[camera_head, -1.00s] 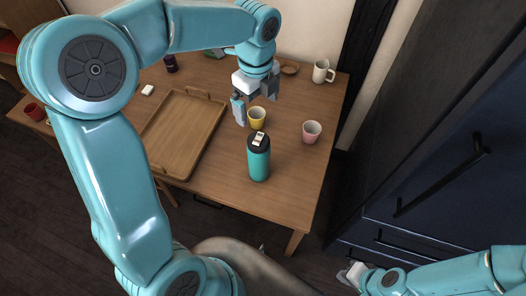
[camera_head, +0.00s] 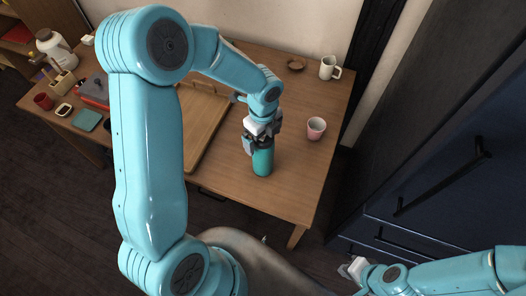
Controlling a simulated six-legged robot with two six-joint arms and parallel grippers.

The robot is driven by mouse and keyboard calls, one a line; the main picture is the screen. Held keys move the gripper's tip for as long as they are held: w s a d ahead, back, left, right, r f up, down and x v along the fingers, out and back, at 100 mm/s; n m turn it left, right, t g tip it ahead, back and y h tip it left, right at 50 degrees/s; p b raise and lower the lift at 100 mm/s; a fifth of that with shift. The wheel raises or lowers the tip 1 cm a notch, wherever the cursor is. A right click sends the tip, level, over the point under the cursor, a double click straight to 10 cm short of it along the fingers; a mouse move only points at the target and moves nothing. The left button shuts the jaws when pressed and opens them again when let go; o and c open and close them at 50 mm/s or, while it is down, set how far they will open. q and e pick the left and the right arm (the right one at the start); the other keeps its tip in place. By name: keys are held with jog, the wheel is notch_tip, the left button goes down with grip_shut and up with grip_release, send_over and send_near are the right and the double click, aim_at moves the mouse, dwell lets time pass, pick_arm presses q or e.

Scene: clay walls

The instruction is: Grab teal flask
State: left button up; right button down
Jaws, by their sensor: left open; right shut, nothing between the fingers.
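The teal flask (camera_head: 262,162) stands upright near the front edge of the wooden table. Its dark lid is mostly hidden by my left gripper (camera_head: 256,147). That gripper is open, with its fingers at the flask's top, one on the left side and one toward the right. I cannot tell whether the fingers touch it. My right gripper (camera_head: 350,270) is shut and empty at the lower right, off the table.
A pink cup (camera_head: 316,128) stands right of the flask. A wooden tray (camera_head: 207,128) lies to the left. Dark cabinets (camera_head: 425,165) stand at the right.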

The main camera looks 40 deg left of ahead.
pick_arm(q)
jog(key=shift+w+f, duration=0.1)
jog(key=shift+f, duration=0.55)
jog(key=c, duration=1.5)
grip_shut()
jog(key=shift+r, duration=0.1)
